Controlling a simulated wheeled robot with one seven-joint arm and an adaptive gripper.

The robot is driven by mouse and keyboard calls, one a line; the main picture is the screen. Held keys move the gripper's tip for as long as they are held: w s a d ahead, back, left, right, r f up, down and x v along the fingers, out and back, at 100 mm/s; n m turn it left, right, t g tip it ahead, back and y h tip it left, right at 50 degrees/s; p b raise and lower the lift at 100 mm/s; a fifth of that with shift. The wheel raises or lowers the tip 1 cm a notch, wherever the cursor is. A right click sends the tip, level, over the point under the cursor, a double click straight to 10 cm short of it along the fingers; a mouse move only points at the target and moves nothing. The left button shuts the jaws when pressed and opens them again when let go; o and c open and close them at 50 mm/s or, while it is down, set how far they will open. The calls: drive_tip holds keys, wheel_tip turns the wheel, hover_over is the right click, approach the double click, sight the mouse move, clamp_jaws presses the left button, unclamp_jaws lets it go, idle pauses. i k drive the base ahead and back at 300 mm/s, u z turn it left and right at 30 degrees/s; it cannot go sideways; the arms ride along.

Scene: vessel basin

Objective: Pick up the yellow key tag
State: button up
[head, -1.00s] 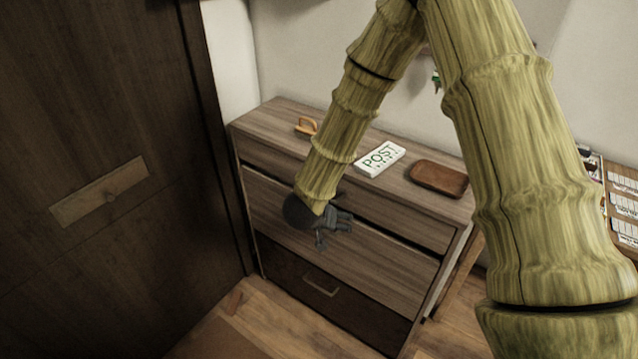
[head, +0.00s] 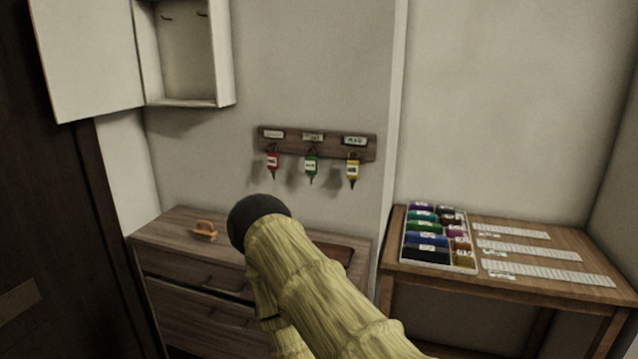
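The yellow key tag (head: 352,169) hangs from the right end of a wooden key rack (head: 367,148) on the wall above the dresser. A green key tag (head: 311,165) hangs in the middle and a red key tag (head: 272,161) hangs at the left. Each has a small label above it on the rack. My arm reaches up in front of the dresser, below and left of the yellow tag. My gripper's fingers do not show; only the dark rounded end of the arm is visible. Nothing touches the yellow tag in this view.
The dresser (head: 172,224) bears an orange-brown handled object (head: 204,231) and a brown tray (head: 335,251), partly hidden by my arm. An open wall cabinet (head: 184,103) hangs upper left. A side table (head: 550,279) at right holds a box of colourful items (head: 404,240) and label strips.

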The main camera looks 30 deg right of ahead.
sight(352, 165)
drive_tip(key=z, duration=0.45)
drive_tip(key=i, duration=0.9)
drive_tip(key=z, duration=0.8)
